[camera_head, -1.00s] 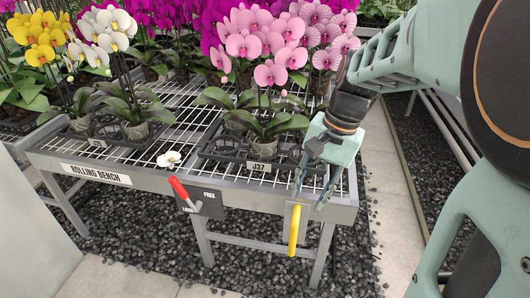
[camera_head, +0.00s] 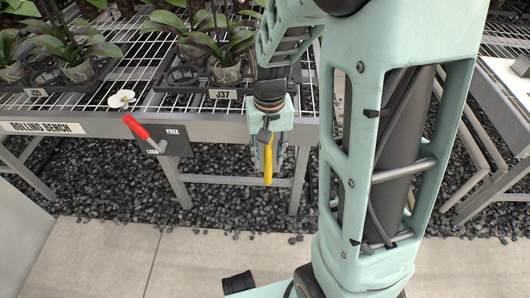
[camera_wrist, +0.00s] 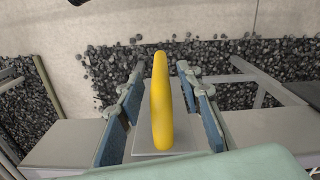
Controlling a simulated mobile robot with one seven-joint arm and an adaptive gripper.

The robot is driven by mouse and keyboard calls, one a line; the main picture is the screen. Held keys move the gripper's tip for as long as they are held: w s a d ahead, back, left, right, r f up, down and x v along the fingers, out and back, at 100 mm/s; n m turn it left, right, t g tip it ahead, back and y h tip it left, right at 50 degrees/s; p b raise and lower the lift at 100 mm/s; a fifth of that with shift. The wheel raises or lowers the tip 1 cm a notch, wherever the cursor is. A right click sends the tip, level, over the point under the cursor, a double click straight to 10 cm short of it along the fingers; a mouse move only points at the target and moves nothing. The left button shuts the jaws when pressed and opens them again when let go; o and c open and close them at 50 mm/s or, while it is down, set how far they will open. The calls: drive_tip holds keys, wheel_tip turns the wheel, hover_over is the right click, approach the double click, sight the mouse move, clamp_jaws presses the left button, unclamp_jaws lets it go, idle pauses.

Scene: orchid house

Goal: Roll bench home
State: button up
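The rolling bench (camera_head: 95,122) has a grey frame with a wire mesh top and a "ROLLING BENCH" label. On its front edge, a red lever (camera_head: 135,128) sits on a dark plate marked FREE and LOCK, with its red end up toward the left. A yellow handle (camera_head: 268,160) hangs from the bench front to the right of the lever. My gripper (camera_head: 268,150) points down at the yellow handle. In the wrist view the yellow handle (camera_wrist: 162,105) stands between the two blue-padded fingers, with a gap on each side.
Potted orchids stand in black trays (camera_head: 205,88) on the bench, one tagged J37. A loose white flower (camera_head: 121,98) lies near the front edge. Dark gravel (camera_head: 110,180) lies under the bench, with pale paving (camera_head: 110,255) in front. Another bench stands at the right.

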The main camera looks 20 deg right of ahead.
drive_tip(key=shift+f, duration=0.7)
clamp_jaws()
